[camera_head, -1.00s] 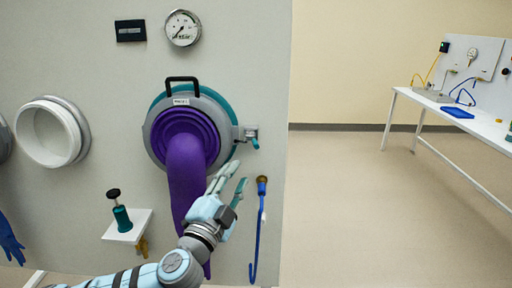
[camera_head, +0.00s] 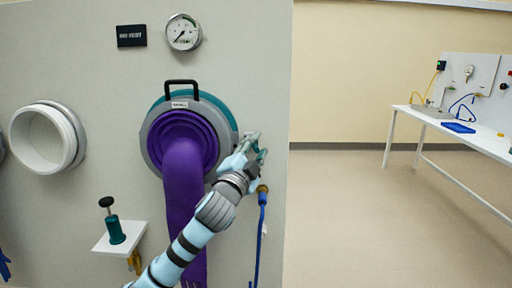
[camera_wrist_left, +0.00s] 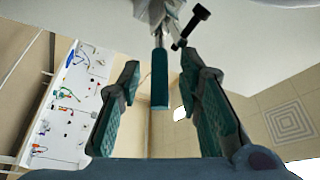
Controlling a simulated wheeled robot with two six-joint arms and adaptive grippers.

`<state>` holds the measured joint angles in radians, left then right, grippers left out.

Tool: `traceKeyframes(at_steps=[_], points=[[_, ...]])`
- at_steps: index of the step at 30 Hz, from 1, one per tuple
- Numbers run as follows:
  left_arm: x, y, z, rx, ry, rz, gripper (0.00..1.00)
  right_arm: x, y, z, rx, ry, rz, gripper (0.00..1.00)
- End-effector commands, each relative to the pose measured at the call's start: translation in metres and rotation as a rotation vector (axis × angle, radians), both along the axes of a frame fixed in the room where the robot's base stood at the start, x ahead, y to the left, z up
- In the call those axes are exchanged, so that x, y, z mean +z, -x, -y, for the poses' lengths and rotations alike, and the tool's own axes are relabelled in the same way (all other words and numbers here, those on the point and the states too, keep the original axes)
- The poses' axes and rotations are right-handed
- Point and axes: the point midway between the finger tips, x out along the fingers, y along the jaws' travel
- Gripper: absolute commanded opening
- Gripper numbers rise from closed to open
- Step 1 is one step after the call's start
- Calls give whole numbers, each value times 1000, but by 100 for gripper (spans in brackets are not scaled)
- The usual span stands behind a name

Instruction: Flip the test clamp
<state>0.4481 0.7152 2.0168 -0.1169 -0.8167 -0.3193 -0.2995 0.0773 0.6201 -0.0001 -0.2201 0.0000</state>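The test clamp is at the right rim of the round port with the purple sleeve. In the head view it is mostly hidden behind my left gripper (camera_head: 254,148). In the left wrist view its metal bracket (camera_wrist_left: 157,12) is at the top, and its teal handle (camera_wrist_left: 160,80) points down between my left fingers. My left gripper (camera_wrist_left: 160,66) is open, with a finger on each side of the handle and a visible gap to both. A dark T-shaped piece (camera_wrist_left: 192,27) sits beside the bracket, close to the right fingertip. My right gripper is not in view.
The purple sleeve (camera_head: 183,190) hangs from the port behind my left arm. A blue hose (camera_head: 260,235) hangs just below the gripper. A small white shelf (camera_head: 120,236) holds a teal plunger clamp. A white bench (camera_head: 480,138) stands far right, with open floor before it.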

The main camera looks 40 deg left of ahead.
Motion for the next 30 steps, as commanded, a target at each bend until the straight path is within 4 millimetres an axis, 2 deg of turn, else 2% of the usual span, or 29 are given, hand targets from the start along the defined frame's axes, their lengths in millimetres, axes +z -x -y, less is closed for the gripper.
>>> traceKeyframes(at_steps=[4, 10, 11, 23, 30], points=[[-1, 0, 0, 0, 0, 0, 32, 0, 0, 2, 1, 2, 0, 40], [-1, 0, 0, 0, 0, 0, 2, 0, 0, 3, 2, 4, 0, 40], [-1, 0, 0, 0, 0, 0, 0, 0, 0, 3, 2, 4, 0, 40], [-1, 0, 1, 6, 2, -1, 0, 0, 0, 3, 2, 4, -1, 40], [0, -3, 4, 70, 0, -6, 0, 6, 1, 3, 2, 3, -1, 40]])
